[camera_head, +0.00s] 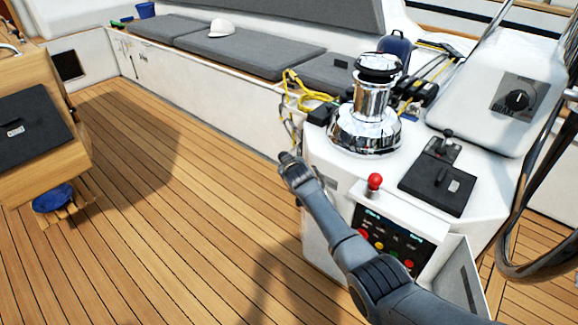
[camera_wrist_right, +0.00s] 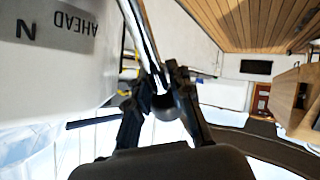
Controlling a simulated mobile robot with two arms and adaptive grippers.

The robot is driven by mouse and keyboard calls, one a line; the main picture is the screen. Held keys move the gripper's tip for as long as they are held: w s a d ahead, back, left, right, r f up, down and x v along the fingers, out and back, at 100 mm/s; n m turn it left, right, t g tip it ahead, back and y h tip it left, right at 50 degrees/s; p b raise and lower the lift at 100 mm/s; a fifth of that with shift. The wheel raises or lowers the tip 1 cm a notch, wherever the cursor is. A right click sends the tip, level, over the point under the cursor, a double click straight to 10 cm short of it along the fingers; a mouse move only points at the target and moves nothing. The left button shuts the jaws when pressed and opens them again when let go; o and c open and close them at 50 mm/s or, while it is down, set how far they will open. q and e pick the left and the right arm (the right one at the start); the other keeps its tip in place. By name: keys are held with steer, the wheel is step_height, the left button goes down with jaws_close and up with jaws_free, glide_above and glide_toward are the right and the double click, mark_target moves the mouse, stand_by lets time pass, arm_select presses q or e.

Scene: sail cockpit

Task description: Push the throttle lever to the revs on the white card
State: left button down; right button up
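My right arm comes in from the bottom right in the head view, and its gripper (camera_head: 288,162) is beside the left side of the white console (camera_head: 325,230). In the right wrist view the fingers of this gripper (camera_wrist_right: 158,85) lie close on both sides of a chrome throttle lever (camera_wrist_right: 143,38) with a dark ball end (camera_wrist_right: 166,106). Beside the lever, a white surface carries the markings AHEAD (camera_wrist_right: 78,24) and N (camera_wrist_right: 26,30), seen upside down. The lever is hidden in the head view. I cannot make out a white card with revs. My left gripper is not in view.
The console carries a chrome winch (camera_head: 366,125), a red ball knob (camera_head: 375,182), a black box (camera_head: 437,184) and a panel of coloured buttons (camera_head: 385,240). A dark wheel rim (camera_head: 535,268) is at the right. The teak floor (camera_head: 170,220) to the left is clear.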

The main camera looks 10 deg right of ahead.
steer(key=o, duration=0.5)
steer(key=shift+w+a+r, duration=0.2)
steer(key=shift+a+r, duration=0.15)
steer(key=shift+r, duration=0.25)
steer(key=shift+c, duration=0.2)
steer(key=shift+s+f, duration=0.1)
steer(key=shift+f, duration=0.05)
steer(key=shift+d+f, duration=0.1)
steer(key=shift+d, duration=0.05)
steer(key=shift+s, duration=0.1)
steer(key=shift+s, duration=0.15)
steer(key=v, duration=1.1)
steer(key=shift+s+r, duration=0.2)
steer(key=shift+r, duration=0.1)
